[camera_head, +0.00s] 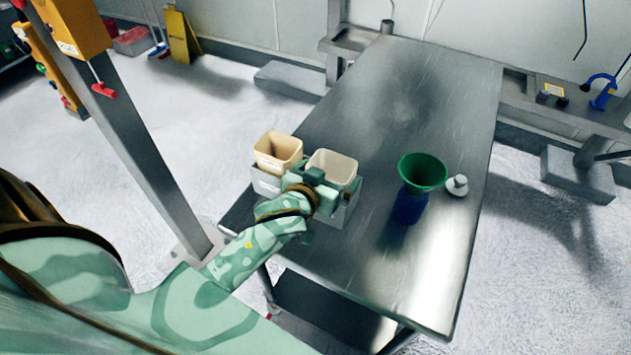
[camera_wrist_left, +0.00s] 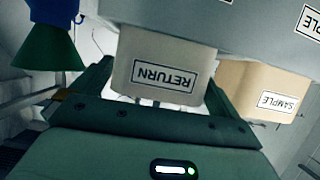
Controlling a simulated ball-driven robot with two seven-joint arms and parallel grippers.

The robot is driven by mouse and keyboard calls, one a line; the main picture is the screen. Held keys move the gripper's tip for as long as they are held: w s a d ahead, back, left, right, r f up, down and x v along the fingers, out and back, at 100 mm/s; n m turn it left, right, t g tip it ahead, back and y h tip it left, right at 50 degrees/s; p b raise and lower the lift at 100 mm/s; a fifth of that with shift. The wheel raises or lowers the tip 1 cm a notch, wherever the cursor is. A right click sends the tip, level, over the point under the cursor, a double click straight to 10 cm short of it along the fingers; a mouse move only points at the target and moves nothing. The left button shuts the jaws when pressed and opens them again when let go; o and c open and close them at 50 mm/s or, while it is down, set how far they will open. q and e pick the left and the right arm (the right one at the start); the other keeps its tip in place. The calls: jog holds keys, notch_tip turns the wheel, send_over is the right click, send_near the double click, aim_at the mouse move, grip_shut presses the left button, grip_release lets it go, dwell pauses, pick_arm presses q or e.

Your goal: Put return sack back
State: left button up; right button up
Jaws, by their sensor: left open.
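The return sack (camera_head: 334,164), a whitish open-topped bag-like container, stands in the right part of a grey two-place holder (camera_head: 265,183). Its RETURN label (camera_wrist_left: 165,76) shows upside down in the left wrist view. My left gripper (camera_head: 333,186) is open at the sack's near side, with one finger on either side of it. In the left wrist view the fingers (camera_wrist_left: 160,82) flank the sack; whether they touch it I cannot tell. The sack's base is hidden in the holder. My right gripper is not in view.
A tan sample sack (camera_head: 278,149) stands in the holder's left part. A green funnel (camera_head: 423,171) on a blue bottle (camera_head: 409,207) and a small white bottle (camera_head: 457,186) stand to the right on the steel table (camera_head: 400,105). The table's far half is mostly clear.

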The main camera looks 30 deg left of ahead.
pick_arm(q)
jog(key=p+v, duration=0.1)
jog(key=v, duration=0.9)
